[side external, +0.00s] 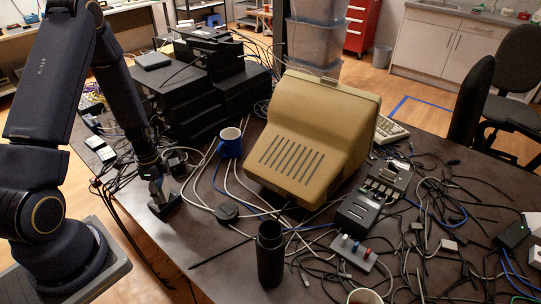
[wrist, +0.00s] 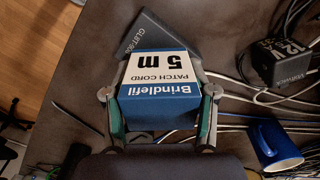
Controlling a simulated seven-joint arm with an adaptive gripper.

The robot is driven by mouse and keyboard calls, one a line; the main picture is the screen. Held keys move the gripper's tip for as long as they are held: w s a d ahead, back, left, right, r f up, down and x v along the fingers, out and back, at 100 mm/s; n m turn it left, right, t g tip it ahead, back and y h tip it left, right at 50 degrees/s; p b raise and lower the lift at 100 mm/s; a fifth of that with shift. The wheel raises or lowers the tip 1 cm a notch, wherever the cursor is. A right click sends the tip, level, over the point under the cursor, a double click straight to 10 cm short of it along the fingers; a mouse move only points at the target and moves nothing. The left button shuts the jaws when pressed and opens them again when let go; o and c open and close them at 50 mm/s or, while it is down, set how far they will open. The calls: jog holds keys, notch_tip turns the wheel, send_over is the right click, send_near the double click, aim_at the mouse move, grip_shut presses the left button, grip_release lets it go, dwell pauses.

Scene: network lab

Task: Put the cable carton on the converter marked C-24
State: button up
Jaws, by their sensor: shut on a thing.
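My gripper (wrist: 159,97) is shut on the cable carton (wrist: 158,77), a blue and white box lettered "Brindlefil PATCH CORD 5 m", with one fingertip on each side. A dark grey box (wrist: 143,33) with pale lettering lies beyond and partly behind the carton in the wrist view, turned at an angle. I cannot tell whether the carton touches it. No C-24 mark is readable on it or elsewhere. In the side view my gripper (side external: 152,170) is low over the table's left part, just above a small dark box (side external: 166,206); the carton is hardly distinguishable there.
A blue mug (side external: 230,142) stands right of my gripper; it also shows in the wrist view (wrist: 272,140). A black 12V adapter (wrist: 284,62) lies right of the carton. Cables, a beige monitor (side external: 308,140) and a black bottle (side external: 270,255) crowd the table. The front-left tabletop is fairly clear.

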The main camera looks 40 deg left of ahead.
jog(key=shift+f, duration=0.45)
jog(key=shift+f, duration=0.1)
jog(key=o, duration=1.3)
jog(key=shift+c, duration=0.2)
